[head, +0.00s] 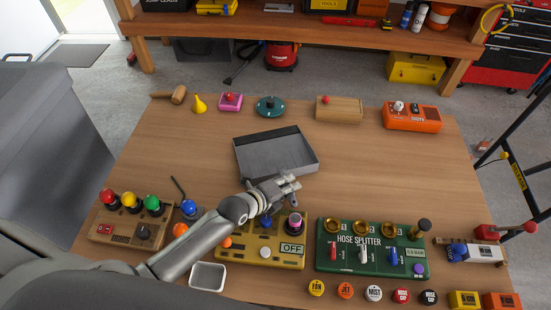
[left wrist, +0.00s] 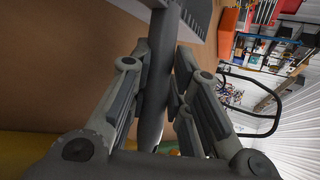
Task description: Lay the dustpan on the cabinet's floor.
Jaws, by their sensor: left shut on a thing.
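The grey dustpan (head: 278,158) is over the middle of the wooden workbench in the head view, its open tray facing up. I cannot tell whether it touches the bench top. My left gripper (head: 288,186) is at its near side. In the left wrist view the left gripper (left wrist: 158,80) is shut on the dustpan's dark handle (left wrist: 159,50), which runs between the fingers. Part of the pan (left wrist: 194,14) shows at the top of that view. My right gripper is not in view. I cannot make out the cabinet's floor in either view.
The workbench (head: 370,165) has a row of toys at its far edge, including an orange box (head: 411,117). Nearer stand a yellow OFF panel (head: 262,250), a green hose splitter panel (head: 372,248) and a wooden lever box (head: 128,225). A large grey block (head: 50,125) stands left.

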